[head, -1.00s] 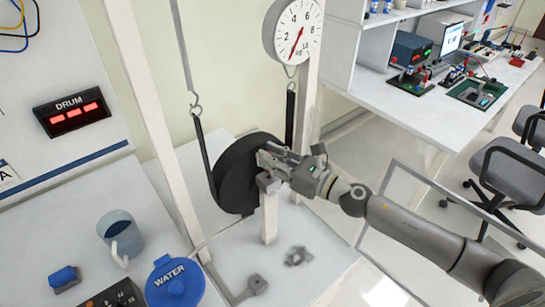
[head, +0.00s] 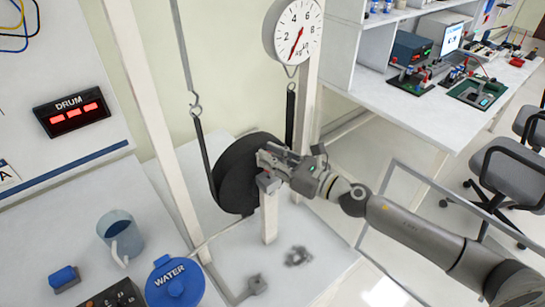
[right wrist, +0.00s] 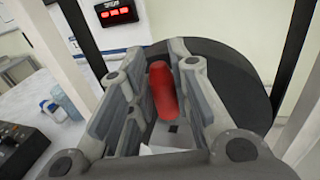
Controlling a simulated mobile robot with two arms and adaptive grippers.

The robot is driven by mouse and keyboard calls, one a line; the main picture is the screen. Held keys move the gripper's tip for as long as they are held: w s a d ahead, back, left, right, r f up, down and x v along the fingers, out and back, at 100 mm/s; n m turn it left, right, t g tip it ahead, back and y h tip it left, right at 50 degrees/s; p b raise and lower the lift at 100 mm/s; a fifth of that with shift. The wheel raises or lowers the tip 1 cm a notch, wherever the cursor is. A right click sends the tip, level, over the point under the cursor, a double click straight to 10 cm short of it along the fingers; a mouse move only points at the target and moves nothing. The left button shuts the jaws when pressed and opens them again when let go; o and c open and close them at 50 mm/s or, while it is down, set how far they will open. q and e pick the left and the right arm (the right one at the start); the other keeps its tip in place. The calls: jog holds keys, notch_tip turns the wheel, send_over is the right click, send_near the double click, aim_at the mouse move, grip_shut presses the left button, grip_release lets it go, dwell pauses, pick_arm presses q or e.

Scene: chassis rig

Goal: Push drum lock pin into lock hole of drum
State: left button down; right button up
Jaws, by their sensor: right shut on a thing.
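The black drum (head: 236,182) hangs in its frame in the head view, with a dark belt around it. It also shows behind the fingers in the right wrist view (right wrist: 240,72). My right gripper (head: 268,160) is at the drum's right face. In the right wrist view, the gripper (right wrist: 158,62) is shut on the red lock pin (right wrist: 163,92), which lies between its fingers. The pin is hidden in the head view. The lock hole is not visible, so I cannot tell how deep the pin sits. My left gripper is not in view.
A grey post (head: 269,215) stands just below my right gripper. A white dial scale (head: 293,32) hangs above the drum. A jug (head: 121,236), a blue WATER lid (head: 174,284) and a DRUM display (head: 72,112) are at the left.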

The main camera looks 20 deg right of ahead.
jog(key=shift+f+b, duration=1.45)
jog(key=shift+f, duration=0.05)
jog(key=o, duration=1)
jog(key=v, duration=1.2)
jog(key=shift+r, duration=0.1)
